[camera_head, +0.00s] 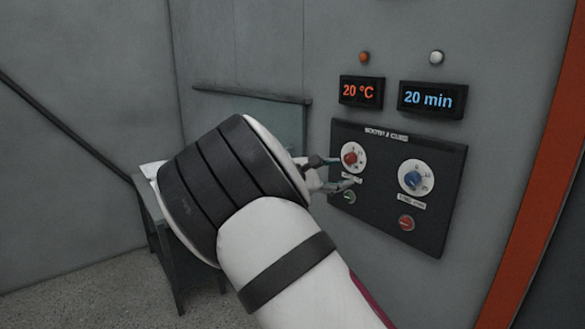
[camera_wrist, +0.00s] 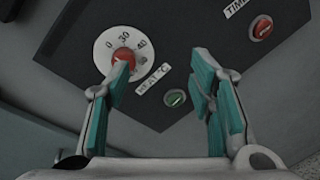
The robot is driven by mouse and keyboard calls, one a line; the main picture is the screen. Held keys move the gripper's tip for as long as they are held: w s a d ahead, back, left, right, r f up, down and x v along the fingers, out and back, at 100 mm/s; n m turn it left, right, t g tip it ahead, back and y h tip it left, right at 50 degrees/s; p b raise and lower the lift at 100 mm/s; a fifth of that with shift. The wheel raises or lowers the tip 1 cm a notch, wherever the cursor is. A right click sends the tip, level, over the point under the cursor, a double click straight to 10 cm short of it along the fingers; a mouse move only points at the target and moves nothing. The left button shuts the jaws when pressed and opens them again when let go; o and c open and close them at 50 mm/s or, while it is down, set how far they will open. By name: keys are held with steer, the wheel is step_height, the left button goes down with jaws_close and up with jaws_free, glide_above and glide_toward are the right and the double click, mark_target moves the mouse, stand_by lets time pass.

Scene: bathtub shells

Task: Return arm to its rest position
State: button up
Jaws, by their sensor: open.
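My gripper (camera_wrist: 164,92) is open and empty, with teal pads on its two fingers. In the wrist view the left fingertip overlaps the red knob (camera_wrist: 124,58) on its white dial; I cannot tell whether they touch. The green button (camera_wrist: 175,98) shows between the fingers. In the head view my arm reaches up from the bottom, and my gripper (camera_head: 333,174) is at the left side of the dark control panel (camera_head: 385,213), beside the red knob (camera_head: 350,158) and the green button (camera_head: 349,197).
A blue knob (camera_head: 412,179) and a red button (camera_head: 406,222) are on the panel's right side. Displays above read 20 °C (camera_head: 360,92) and 20 min (camera_head: 432,100). A grey table (camera_head: 161,229) stands behind my arm at left. An orange strip (camera_head: 530,190) runs along the right.

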steer(key=s+d+f+m+g+y, duration=0.1)
steer(key=s+d+m+g+y, duration=0.25)
steer(key=s+d, duration=0.4)
steer(key=s+d+m+g+y, duration=0.25)
steer(key=s+d+m, duration=0.2)
steer(key=s, duration=0.55)
steer(key=s+a+m+t+y, duration=0.1)
steer(key=s+a+m+y, duration=0.2)
steer(key=s, duration=1.1)
steer(key=s+a+r+m+t+y, duration=0.1)
steer(key=s+a+m+y, duration=0.3)
steer(key=s, duration=1)
steer(key=shift+a+m+t+y, duration=0.15)
steer(key=shift+m+t+y, duration=0.15)
steer(key=shift+y, duration=0.2)
steer(key=shift+w, duration=0.1)
